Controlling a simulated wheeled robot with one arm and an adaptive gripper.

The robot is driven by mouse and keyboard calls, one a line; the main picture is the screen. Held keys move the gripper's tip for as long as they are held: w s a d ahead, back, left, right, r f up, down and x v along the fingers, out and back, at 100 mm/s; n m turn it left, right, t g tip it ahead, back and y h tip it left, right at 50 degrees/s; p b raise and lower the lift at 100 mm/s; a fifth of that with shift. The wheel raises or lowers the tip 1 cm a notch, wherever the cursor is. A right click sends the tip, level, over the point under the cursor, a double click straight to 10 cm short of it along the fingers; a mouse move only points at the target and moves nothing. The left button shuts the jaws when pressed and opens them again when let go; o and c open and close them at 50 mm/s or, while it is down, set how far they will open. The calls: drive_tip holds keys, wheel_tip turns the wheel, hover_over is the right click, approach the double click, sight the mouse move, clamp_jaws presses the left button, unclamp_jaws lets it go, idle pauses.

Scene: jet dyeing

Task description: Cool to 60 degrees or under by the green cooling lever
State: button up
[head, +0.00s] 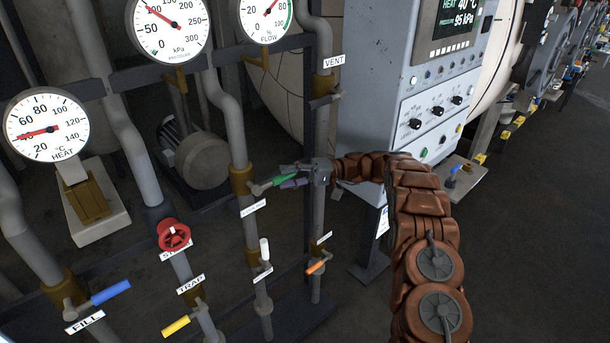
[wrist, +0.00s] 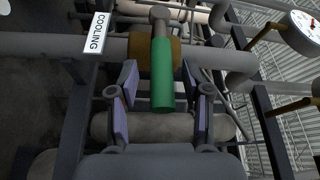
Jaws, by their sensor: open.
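The green cooling lever (head: 285,180) sticks out to the right from a brass valve on a vertical grey pipe, crosswise to it. In the wrist view, the lever (wrist: 163,85) lies between the two open fingers of my gripper (wrist: 164,108), with a gap on each side. The COOLING label (wrist: 96,33) is beside the pipe. In the head view, my gripper (head: 299,180) is at the lever's handle. The HEAT dial (head: 46,125) has its needle near 40 °C. The panel screen (head: 457,22) reads HEAT 40 °C and pressure 95 kPa.
Nearby are a white lever (head: 264,249), an orange lever (head: 316,267), a red handwheel (head: 173,235), a yellow TRAP lever (head: 176,326) and a blue FILL lever (head: 110,292). The control cabinet (head: 380,80) stands behind my arm.

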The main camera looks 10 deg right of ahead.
drive_tip(key=d, duration=0.6)
drive_tip(key=shift+w+f, duration=0.25)
drive_tip(key=shift+f, duration=0.05)
drive_tip(key=shift+d, duration=0.2)
idle(0.3)
